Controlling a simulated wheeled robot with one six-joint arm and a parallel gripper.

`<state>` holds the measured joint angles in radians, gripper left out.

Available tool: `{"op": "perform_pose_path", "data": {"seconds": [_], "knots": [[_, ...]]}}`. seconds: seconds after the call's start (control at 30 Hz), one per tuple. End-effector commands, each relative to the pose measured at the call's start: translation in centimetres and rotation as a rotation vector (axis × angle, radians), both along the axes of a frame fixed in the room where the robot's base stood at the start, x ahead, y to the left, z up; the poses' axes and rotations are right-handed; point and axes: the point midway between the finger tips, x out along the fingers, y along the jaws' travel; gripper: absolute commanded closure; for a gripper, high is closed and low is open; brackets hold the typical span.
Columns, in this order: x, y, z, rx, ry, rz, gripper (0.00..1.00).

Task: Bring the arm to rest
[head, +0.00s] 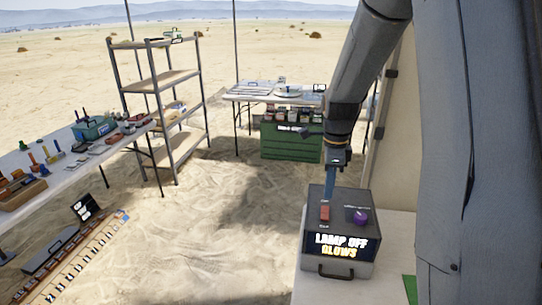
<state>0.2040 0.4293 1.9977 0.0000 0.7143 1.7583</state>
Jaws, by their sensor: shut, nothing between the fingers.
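My arm (352,75) reaches down from the top right, in front of the far table. My gripper (329,188) points down at the back edge of a dark grey box (345,266). Its narrow blue fingers are together and hold nothing. Whether the fingertips touch the box or hang just above it, I cannot tell. The box top carries a red switch-like block (325,212) and a purple ball (360,216). Its front panel (341,245) reads "LAMP OFF GLOWS".
The box stands on a pale table (388,268). A metal shelf rack (170,78) stands left of centre. A left table (88,165) holds tools and a teal basket (92,128). A green crate (290,140) is by the far table. Sand between them is open.

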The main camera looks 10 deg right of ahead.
Motion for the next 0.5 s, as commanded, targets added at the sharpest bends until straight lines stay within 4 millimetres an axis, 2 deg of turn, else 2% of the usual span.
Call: {"op": "perform_pose_path", "data": {"seconds": [0.17,0.5], "knots": [[-1.0,1.1,-0.4,-0.002,-0.008,0.144,1.00],[-5.9,5.6,-2.0,-0.028,-0.050,0.847,1.00]]}}
